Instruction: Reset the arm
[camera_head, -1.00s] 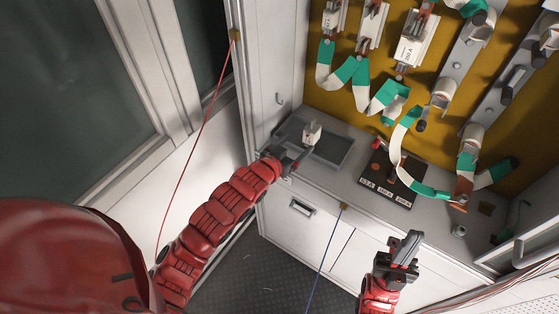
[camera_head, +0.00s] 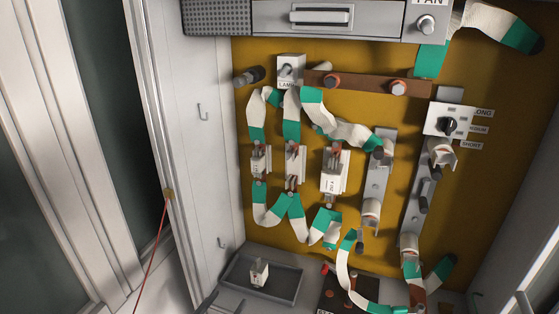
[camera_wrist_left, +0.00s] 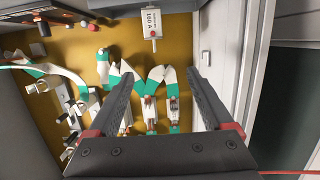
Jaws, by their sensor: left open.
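My left gripper (camera_wrist_left: 159,73) shows in the left wrist view. Its two dark fingers are spread wide apart with nothing between them. Behind the fingers is the mustard-coloured panel with green and white straps, and beyond the fingertips is a white block marked 160 A (camera_wrist_left: 152,20). In the head view neither of my grippers can be made out. There a small white fuse (camera_head: 259,273) stands in the grey tray (camera_head: 285,291) on the counter, with no gripper on it.
The mustard panel (camera_head: 300,227) carries several fuses, green and white straps (camera_head: 291,118) and a selector knob (camera_head: 449,125). The black labelled block (camera_head: 333,293) sits right of the tray. A white cabinet side wall (camera_head: 208,150) stands at the left. A grey unit (camera_head: 330,17) is above.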

